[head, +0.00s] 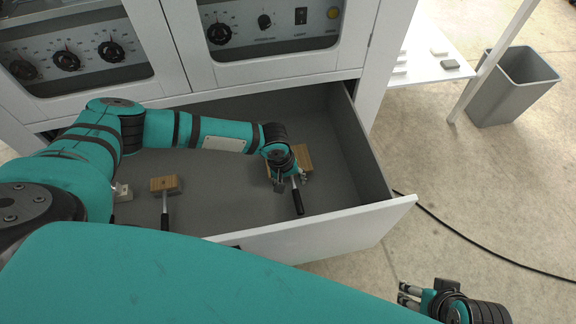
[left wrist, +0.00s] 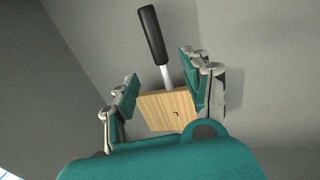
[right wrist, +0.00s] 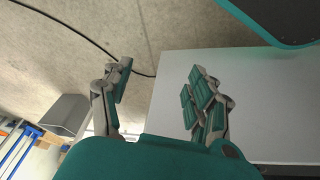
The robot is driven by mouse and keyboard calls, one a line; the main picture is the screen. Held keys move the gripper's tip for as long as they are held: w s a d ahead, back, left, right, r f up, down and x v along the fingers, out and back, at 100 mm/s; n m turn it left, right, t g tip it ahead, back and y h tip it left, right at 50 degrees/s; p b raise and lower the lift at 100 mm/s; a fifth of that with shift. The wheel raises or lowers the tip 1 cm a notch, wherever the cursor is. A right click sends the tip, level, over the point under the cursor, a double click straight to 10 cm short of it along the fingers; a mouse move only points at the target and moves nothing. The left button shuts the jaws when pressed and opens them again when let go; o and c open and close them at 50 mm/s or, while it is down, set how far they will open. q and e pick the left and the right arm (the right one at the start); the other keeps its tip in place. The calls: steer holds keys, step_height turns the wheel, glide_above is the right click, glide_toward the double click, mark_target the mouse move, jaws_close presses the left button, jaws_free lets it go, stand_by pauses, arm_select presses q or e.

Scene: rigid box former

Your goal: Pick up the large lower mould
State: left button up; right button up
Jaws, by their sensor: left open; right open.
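The large lower mould (head: 304,157) appears to be the wooden block with a metal rod and black handle at the right of the open drawer. My left gripper (head: 289,181) is over it and partly hides it. In the left wrist view, the mould's wooden block (left wrist: 163,112) lies between the open fingers of my left gripper (left wrist: 161,75), with its handle pointing up the picture. I cannot tell whether the fingers touch it. My right gripper (head: 405,294) is open and empty, outside the drawer; it also shows in the right wrist view (right wrist: 162,78).
A similar, smaller-looking wooden block with a handle (head: 165,184) lies in the drawer's left part, beside a small pale piece (head: 123,193). The drawer's front panel (head: 325,232) and right wall (head: 362,150) stand close around my left gripper. A grey bin (head: 508,88) and black cable (head: 480,255) are at the right.

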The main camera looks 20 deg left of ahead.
mark_target(295, 191)
arm_select(q)
steer(key=shift+w+d+f, duration=0.15)
steer(key=shift+d+f, duration=0.05)
steer(key=shift+f, duration=0.8)
steer(key=shift+f+b, duration=0.2)
steer(key=shift+b, duration=0.15)
steer(key=shift+w+d+f+b, duration=0.15)
steer(key=shift+f+b, duration=0.2)
steer(key=shift+f, duration=0.25)
steer(key=shift+w+a+f+b, duration=0.15)
steer(key=shift+f+b, duration=0.2)
steer(key=shift+f, duration=0.2)
steer(key=shift+w+d+f+b, duration=0.15)
steer(key=shift+f+b, duration=0.15)
steer(key=shift+f, duration=0.3)
steer(key=shift+d+f+b, duration=0.1)
steer(key=shift+f+b, duration=0.2)
steer(key=shift+f, duration=0.4)
jaws_close()
arm_select(e)
steer(key=w+a+r+t+y, duration=0.1)
steer(key=w+a+r+t, duration=0.1)
steer(key=w, duration=0.5)
steer(key=w+a+r+t+y, duration=0.1)
steer(key=w+a+r+t, duration=0.2)
steer(key=w+r+t, duration=0.2)
steer(key=shift+w+r+t+y, duration=0.3)
steer(key=shift+w+t, duration=0.65)
steer(key=shift+t, duration=0.15)
